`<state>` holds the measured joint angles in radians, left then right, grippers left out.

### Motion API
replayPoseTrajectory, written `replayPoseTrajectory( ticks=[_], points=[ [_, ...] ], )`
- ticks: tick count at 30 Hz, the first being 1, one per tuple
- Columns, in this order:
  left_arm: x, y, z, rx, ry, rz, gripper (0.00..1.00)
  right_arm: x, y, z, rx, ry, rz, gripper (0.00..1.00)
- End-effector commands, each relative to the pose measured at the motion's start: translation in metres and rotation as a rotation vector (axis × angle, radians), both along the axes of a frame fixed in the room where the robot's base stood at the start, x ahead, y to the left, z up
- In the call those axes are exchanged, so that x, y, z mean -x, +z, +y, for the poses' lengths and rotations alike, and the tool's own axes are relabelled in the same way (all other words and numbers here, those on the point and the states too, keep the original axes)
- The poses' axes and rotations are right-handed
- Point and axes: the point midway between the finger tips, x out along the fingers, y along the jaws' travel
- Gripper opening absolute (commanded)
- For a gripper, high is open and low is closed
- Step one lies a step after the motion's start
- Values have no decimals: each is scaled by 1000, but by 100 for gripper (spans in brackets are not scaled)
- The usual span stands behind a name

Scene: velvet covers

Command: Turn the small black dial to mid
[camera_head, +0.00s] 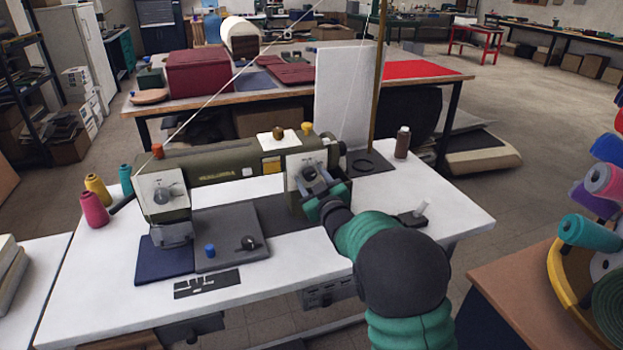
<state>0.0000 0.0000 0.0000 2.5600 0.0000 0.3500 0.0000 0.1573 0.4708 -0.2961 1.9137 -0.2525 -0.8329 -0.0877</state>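A green sewing machine (225,166) stands on a white table. Its right end has a pale plate (294,164) with a small dark dial (308,173), partly hidden by my gripper. My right gripper (316,184) is right in front of this dial, fingers pointing at it. Whether they touch it or are closed around it I cannot tell. A grey dial (163,197) sits on the pale plate at the machine's left end. A small black knob (248,242) lies or stands on the grey bed plate. The dial's setting marks are too small to read. My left gripper is not in view.
A blue knob (210,250) stands beside the black one. Pink (94,209), yellow and teal thread spools stand at left, a brown spool (402,142) at right. A thin post (379,75) rises behind my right arm.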

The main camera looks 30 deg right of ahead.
Motion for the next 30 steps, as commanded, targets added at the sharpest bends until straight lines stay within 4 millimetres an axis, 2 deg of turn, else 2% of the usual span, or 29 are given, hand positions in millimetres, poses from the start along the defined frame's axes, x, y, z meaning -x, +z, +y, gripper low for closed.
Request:
replayPoseTrajectory(
  ticks=[9, 13, 17, 24, 30],
  points=[
    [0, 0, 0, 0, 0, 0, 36, 1, 2, 0, 0, -1, -4, 54],
    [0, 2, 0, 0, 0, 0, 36, 12, 3, 2, 0, 0, -5, 54],
    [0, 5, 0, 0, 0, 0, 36, 42, 4, 9, -2, -2, -4, 54],
    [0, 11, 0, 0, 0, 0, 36, 112, 3, 27, -1, -1, -4, 54],
    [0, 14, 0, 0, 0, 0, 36, 152, 1, 36, 0, -1, -3, 54]
  ],
)
